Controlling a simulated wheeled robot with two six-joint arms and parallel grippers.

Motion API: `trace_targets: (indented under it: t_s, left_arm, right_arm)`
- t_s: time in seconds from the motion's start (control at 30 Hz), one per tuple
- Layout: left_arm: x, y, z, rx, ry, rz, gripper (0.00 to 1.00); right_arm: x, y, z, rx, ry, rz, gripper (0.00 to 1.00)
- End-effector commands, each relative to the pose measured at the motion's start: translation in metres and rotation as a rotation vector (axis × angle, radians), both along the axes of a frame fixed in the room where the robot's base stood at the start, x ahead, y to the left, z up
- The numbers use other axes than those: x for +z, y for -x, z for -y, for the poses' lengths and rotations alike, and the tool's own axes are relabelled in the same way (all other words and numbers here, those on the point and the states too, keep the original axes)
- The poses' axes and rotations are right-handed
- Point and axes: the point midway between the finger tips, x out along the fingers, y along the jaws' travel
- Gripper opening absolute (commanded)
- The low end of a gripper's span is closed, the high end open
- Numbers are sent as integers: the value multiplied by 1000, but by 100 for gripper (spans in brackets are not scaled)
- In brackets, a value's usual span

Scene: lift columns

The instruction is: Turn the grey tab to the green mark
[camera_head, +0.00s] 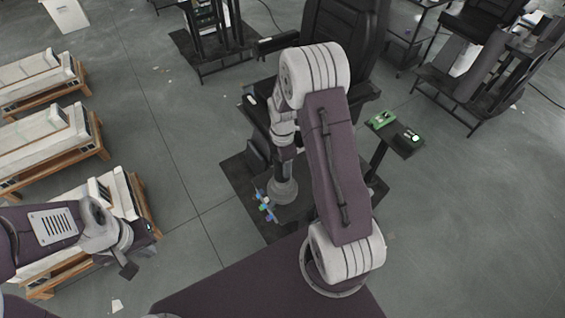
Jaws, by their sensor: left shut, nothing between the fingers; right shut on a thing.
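My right arm arches over the middle of the view, and its wrist (283,188) points down at a dark low platform. The fingers of my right gripper are hidden below the wrist, as is the grey tab. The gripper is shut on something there. Small blue marks and a small green mark (263,206) show just left of the wrist. I cannot tell how the tab stands relative to the green mark. My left gripper (128,270) is shut and empty at the lower left, well away from the platform.
A black chair (335,35) stands behind my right arm. A small dark stand (402,140) with a green item is to the right. Wooden pallets (100,145) with pale blocks line the left side. Grey floor (470,220) is open at the right.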

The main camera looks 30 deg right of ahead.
Motion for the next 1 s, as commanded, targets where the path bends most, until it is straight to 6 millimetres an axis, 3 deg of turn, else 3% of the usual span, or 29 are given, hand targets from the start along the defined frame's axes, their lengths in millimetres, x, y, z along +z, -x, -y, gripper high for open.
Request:
trace_targets:
  t_s: [0.67, 0.7, 0.73, 0.77, 1.0]
  left_arm:
    - [0, 0, 0, 0, 0, 0, 0]
    - [0, 0, 0, 0, 0, 0, 0]
    - [0, 0, 0, 0, 0, 0, 0]
    - [0, 0, 0, 0, 0, 0, 0]
    - [0, 0, 0, 0, 0, 0, 0]
  right_arm:
    - [1, 0, 1, 54, 1, 0, 0]
    - [1, 0, 1, 54, 1, 0, 65]
    - [1, 0, 1, 54, 1, 0, 73]
    - [1, 0, 1, 54, 1, 0, 79]
    - [1, 0, 0, 53, 0, 0, 79]
